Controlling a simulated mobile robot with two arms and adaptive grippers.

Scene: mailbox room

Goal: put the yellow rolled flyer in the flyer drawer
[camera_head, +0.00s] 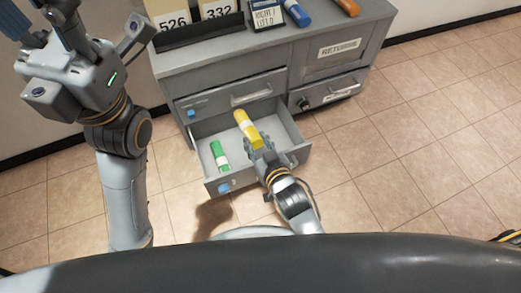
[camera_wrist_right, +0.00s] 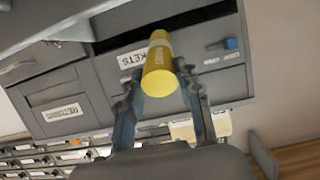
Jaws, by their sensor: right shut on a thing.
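The yellow rolled flyer (camera_head: 246,127) has a white band. My right gripper (camera_head: 260,150) is shut on its near end and holds it over the open drawer (camera_head: 288,121) in the head view. In the right wrist view the yellow roll (camera_wrist_right: 158,75) sits between the two fingers (camera_wrist_right: 158,105), pointing away. The drawer is pulled out and holds a green roll with a white band (camera_head: 219,154) on its left side. Whether the yellow roll touches the drawer floor is unclear. My left gripper (camera_head: 45,14) is raised at top left, partly cut off.
The grey cabinet (camera_head: 209,62) has a closed drawer above the open one and a RETURNS door (camera_head: 335,61) at right. Number cards, a blue roll (camera_head: 297,12) and an orange roll (camera_head: 348,6) lie on top. The tiled floor (camera_head: 400,140) at right is clear.

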